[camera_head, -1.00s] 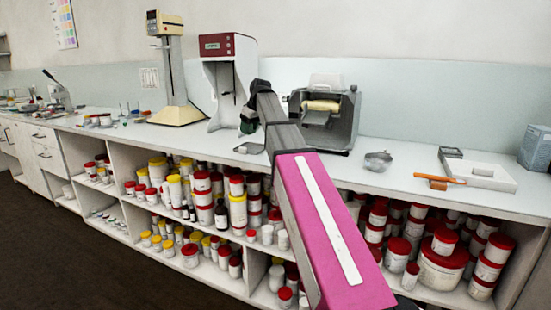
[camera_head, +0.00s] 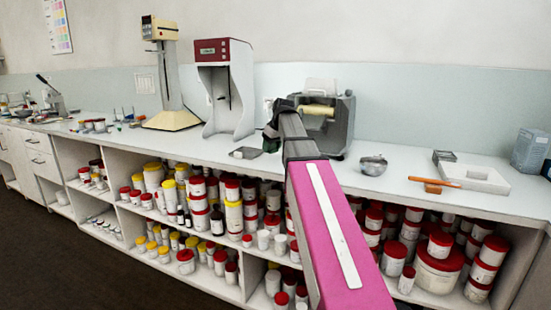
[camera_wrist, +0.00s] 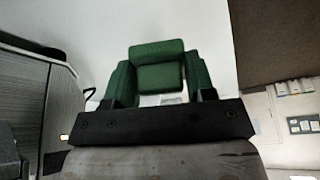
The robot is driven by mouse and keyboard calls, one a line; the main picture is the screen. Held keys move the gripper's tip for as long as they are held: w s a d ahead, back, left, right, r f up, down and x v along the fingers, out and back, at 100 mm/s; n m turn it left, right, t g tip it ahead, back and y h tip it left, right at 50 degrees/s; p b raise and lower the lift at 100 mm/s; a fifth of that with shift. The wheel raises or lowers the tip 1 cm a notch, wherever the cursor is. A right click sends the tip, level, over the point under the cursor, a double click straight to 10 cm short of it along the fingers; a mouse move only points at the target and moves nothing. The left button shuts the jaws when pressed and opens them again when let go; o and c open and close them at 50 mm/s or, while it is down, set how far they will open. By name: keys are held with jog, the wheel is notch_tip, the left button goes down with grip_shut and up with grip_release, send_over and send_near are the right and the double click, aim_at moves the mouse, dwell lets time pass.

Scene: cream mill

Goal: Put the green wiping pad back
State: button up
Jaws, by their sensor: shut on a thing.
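The green wiping pad (camera_wrist: 157,68) shows in the wrist view as a soft green block between the two green fingers of my gripper (camera_wrist: 159,82). My gripper is shut on it. In the head view my gripper (camera_head: 271,139) is a small dark green shape over the counter, in front of the roller machine and partly behind my arm. The pad cannot be told apart from the fingers there. A small flat grey piece (camera_head: 245,153) lies on the counter just left of and below my gripper.
The grey roller machine (camera_head: 339,124) stands close behind my gripper. A red-topped white stand (camera_head: 241,105) and a cream column device (camera_head: 172,119) are to its left. A metal bowl (camera_head: 373,165), an orange-handled tool (camera_head: 432,183) and a white tray (camera_head: 488,184) are on the right. Jars fill the shelves below.

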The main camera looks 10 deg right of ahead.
aim_at(276, 163)
jog(key=shift+w+d+f, duration=0.25)
jog(key=shift+d+f, duration=0.05)
jog(key=shift+d, duration=0.15)
jog(key=shift+w+d+f, duration=0.2)
jog(key=shift+d+f, duration=0.1)
jog(key=shift+d, duration=0.15)
jog(key=shift+f, duration=1.95)
jog(key=shift+f, duration=0.15)
jog(key=o, duration=0.9)
jog(key=v, duration=1.2)
